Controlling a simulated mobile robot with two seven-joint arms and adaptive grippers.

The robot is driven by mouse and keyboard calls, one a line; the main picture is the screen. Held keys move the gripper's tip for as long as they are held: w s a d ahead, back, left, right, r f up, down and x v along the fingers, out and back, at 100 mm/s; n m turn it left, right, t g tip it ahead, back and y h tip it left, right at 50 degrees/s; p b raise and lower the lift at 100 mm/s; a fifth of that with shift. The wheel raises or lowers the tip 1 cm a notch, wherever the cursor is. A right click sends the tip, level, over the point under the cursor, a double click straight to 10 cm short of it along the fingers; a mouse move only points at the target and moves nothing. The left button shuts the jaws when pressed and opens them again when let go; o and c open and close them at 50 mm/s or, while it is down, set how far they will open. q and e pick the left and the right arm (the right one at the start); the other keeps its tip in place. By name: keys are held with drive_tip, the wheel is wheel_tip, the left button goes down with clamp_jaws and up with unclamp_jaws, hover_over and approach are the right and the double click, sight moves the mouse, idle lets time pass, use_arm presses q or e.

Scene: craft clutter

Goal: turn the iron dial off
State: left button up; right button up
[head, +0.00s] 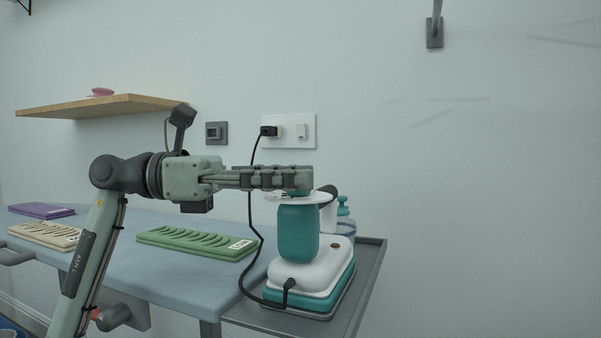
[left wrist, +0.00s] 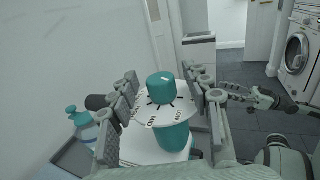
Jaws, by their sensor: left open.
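The iron dial is a teal knob (left wrist: 161,87) on a white disc (left wrist: 137,146) in the left wrist view. The disc carries dark tick marks and words such as MID and LOW. A small pale mark shows on the knob's top; I cannot tell which setting it points to. In the head view, the teal and white iron (head: 298,232) stands at the board's right end, its knob mostly hidden by my left gripper (head: 300,180). My left gripper (left wrist: 162,100) is open, its fingers on both sides of the knob, apart from it. My right arm shows at right, its gripper (left wrist: 232,92) unclear.
The iron's base sits on a grey tray (head: 372,262) beside the blue board (head: 200,275). A black cord (head: 252,215) runs to a wall socket (head: 302,131). A teal-topped bottle (head: 344,215) stands behind the iron. A green slotted block (head: 195,243) lies on the board.

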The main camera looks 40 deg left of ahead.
use_arm(q)
drive_tip(key=shift+w+d, duration=0.3)
drive_tip(key=shift+d, duration=0.15)
use_arm(e)
drive_tip(key=shift+w+f, duration=0.1)
drive_tip(key=shift+f, duration=0.2)
use_arm(q)
drive_tip(key=shift+c, duration=0.3)
clamp_jaws()
